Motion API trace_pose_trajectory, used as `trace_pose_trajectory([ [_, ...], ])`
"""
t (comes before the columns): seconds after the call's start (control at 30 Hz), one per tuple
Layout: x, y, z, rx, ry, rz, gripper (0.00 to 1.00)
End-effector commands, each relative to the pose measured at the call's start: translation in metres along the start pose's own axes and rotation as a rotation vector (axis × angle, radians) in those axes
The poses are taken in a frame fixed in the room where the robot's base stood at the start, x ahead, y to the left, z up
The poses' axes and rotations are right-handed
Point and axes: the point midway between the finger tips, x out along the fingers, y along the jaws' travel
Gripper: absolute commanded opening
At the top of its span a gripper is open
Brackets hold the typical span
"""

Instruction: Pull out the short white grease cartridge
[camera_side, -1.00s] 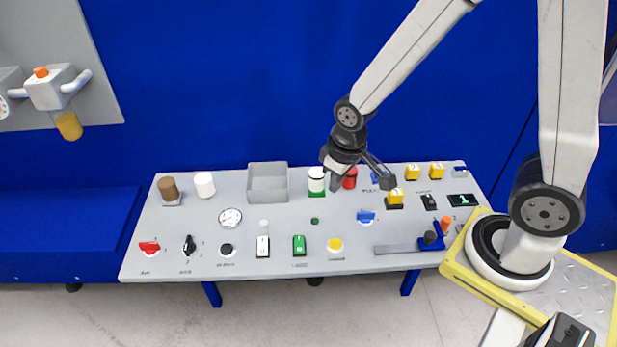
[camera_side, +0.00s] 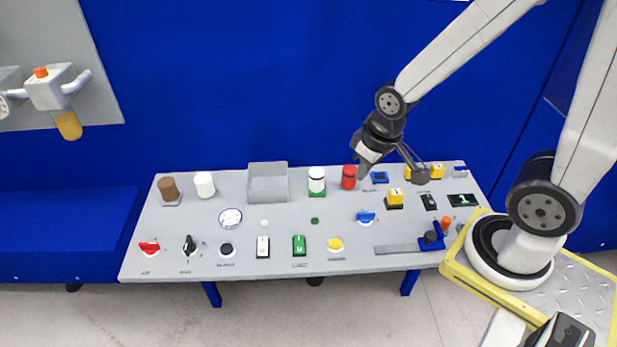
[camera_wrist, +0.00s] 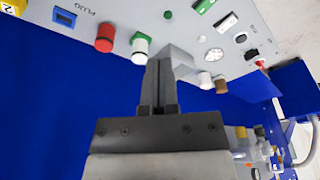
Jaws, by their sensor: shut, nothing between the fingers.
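Two short white cylinders stand upright at the back of the grey panel. One white cylinder with a dark band (camera_side: 316,178) is on a green base; in the wrist view it (camera_wrist: 140,48) is just left of my fingertips. The other, a plain white cylinder (camera_side: 204,184), is farther left, beside a brown one; it also shows in the wrist view (camera_wrist: 205,80). I cannot tell by label which is the grease cartridge. My gripper (camera_side: 362,172) is shut and empty, near the red cylinder in the side view; its fingers (camera_wrist: 158,68) show closed together in the wrist view.
A red cylinder (camera_side: 349,177) stands right of the banded white one, and an open grey box (camera_side: 268,195) left of it. A brown cylinder (camera_side: 168,188) stands at the far left. Yellow blocks (camera_side: 396,198), switches and knobs cover the grey panel (camera_side: 290,218).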

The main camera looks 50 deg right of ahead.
Motion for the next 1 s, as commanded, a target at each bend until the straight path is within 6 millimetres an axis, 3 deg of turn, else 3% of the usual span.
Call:
trace_pose_trajectory([
  [0.07, 0.0, 0.0, 0.0, 0.0, 0.0, 0.0, 0.0],
  [0.1, 0.0, 0.0, 0.0, 0.0, 0.0, 0.0, 0.06],
  [0.3, 0.001, 0.001, -0.003, -0.011, -0.003, 0.0, 0.7],
  [0.4, 0.003, 0.002, -0.008, -0.029, -0.01, 0.001, 0.97],
  [0.67, 0.016, 0.009, -0.036, -0.14, -0.044, 0.002, 0.97],
  [1.0, 0.048, 0.027, -0.083, -0.355, -0.108, -0.01, 0.97],
])
